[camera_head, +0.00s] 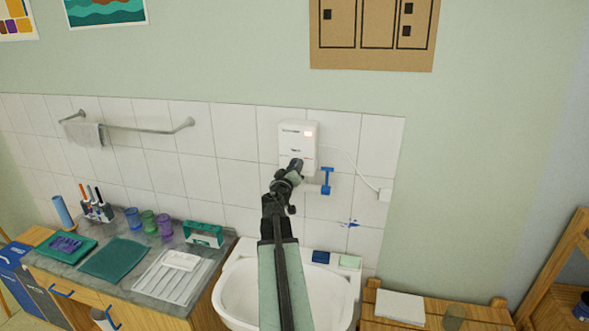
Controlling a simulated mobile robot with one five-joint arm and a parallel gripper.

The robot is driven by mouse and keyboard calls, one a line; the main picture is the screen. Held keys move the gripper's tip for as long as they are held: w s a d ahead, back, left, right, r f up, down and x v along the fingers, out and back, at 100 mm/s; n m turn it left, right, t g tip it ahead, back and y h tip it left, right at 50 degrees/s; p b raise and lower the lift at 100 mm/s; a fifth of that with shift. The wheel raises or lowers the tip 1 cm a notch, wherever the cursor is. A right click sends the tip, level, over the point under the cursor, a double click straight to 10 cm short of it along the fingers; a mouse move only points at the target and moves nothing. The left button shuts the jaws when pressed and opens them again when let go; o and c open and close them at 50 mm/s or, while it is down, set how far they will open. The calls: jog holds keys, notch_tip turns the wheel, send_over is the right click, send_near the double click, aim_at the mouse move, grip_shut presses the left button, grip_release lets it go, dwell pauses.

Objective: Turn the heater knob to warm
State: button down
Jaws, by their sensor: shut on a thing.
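The knob's setting cannot be read from here. My arm reaches up to it from the bottom of the picture.
A counter (50,267) with cups and trays stands left; a wooden table (380,325) stands right.

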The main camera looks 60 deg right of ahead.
jog(key=c, duration=0.9)
grip_release()
jog(key=v, duration=0.8)
jog(key=shift+w, duration=0.1)
